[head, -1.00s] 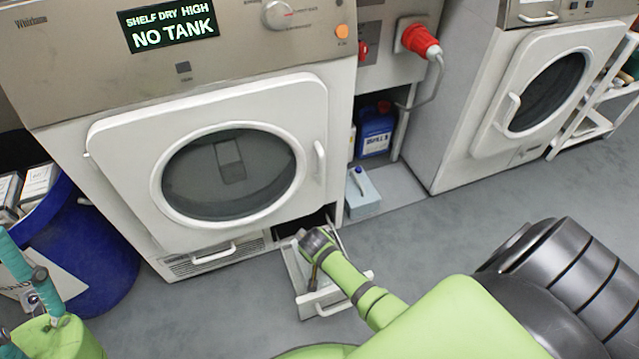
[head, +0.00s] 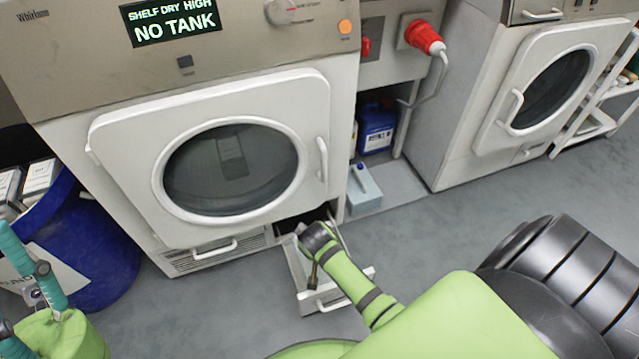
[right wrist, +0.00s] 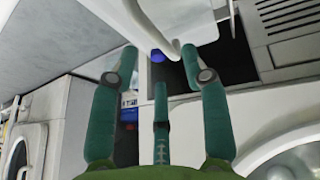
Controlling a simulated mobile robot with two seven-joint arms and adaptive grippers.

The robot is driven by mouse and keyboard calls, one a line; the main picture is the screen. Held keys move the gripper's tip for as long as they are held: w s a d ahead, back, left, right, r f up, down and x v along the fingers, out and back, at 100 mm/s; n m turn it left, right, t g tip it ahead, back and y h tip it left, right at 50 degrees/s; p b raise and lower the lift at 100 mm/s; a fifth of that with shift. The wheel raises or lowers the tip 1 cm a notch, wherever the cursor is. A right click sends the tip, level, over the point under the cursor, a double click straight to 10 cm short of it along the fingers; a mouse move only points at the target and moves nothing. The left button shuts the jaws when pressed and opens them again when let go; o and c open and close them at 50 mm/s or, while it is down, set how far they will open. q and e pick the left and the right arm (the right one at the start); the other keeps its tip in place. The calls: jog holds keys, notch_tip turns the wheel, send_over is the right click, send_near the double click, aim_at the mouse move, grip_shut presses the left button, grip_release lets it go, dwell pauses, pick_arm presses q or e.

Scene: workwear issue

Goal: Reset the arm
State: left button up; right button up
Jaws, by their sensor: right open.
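My right arm reaches in from the lower right of the head view. Its dark wrist is over a white pulled-out drawer (head: 303,272) at the foot of the near dryer (head: 110,160), and hides most of the gripper. In the right wrist view my right gripper (right wrist: 160,72) has its teal fingers apart with nothing between them. The white drawer edge (right wrist: 172,18) is close beyond the fingertips. My left gripper (head: 30,275) is at the lower left of the head view, partly cut off by the frame, so its opening is unclear.
The dryer display (head: 172,22) reads "NO TANK". A blue bin (head: 95,245) stands left of the dryer. A pale blue container (head: 364,190) and a darker blue canister (head: 377,130) are right of it. A second dryer (head: 460,120) stands further right. Grey floor (head: 455,225) is clear between.

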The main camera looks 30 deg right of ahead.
jog(key=v, duration=0.7)
jog(key=shift+r, duration=0.15)
jog(key=shift+s, duration=0.1)
